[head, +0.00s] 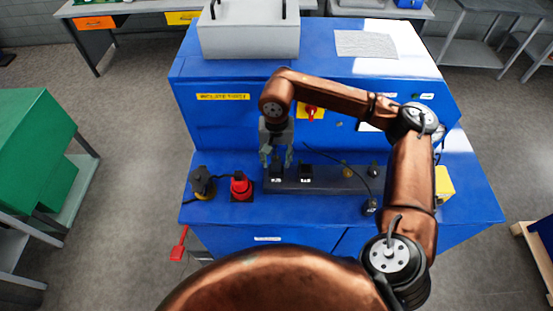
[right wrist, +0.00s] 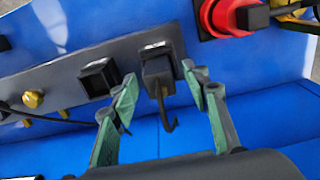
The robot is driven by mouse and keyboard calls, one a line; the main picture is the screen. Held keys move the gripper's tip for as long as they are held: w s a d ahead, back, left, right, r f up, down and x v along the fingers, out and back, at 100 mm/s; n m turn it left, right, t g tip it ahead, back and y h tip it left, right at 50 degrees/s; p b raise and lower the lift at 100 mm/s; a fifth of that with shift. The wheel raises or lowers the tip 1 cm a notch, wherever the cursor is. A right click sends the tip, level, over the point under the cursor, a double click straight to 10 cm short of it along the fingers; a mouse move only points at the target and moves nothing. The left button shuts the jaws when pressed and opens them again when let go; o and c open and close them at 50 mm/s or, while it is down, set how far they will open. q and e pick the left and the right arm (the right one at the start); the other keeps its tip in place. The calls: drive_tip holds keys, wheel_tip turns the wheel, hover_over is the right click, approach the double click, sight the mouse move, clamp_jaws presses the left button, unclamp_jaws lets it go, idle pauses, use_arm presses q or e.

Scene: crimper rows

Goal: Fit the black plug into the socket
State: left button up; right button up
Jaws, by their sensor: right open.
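The black plug (right wrist: 158,72) is a block with a short hooked cable end. It sits at the grey strip (head: 335,184), close to the red connector, and also shows in the head view (head: 276,173). How deep it is seated I cannot tell. A square black socket (right wrist: 98,78) is beside it on the same strip, and it shows in the head view (head: 305,173) too. My right gripper (head: 277,163) is open at the plug. In the right wrist view its green-padded fingers (right wrist: 162,96) are on either side of the plug with gaps. My left gripper is out of view.
A red connector (head: 241,186) and a black-and-yellow fitting (head: 202,184) stand left of the strip. A loose black cable (head: 345,164) arches over the strip's right part. A yellow block (head: 444,185) is at the right. The blue bench (head: 470,203) is clear near its right corner.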

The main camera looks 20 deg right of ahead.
sight(276, 159)
wheel_tip(276, 159, up, 12)
idle(0.6)
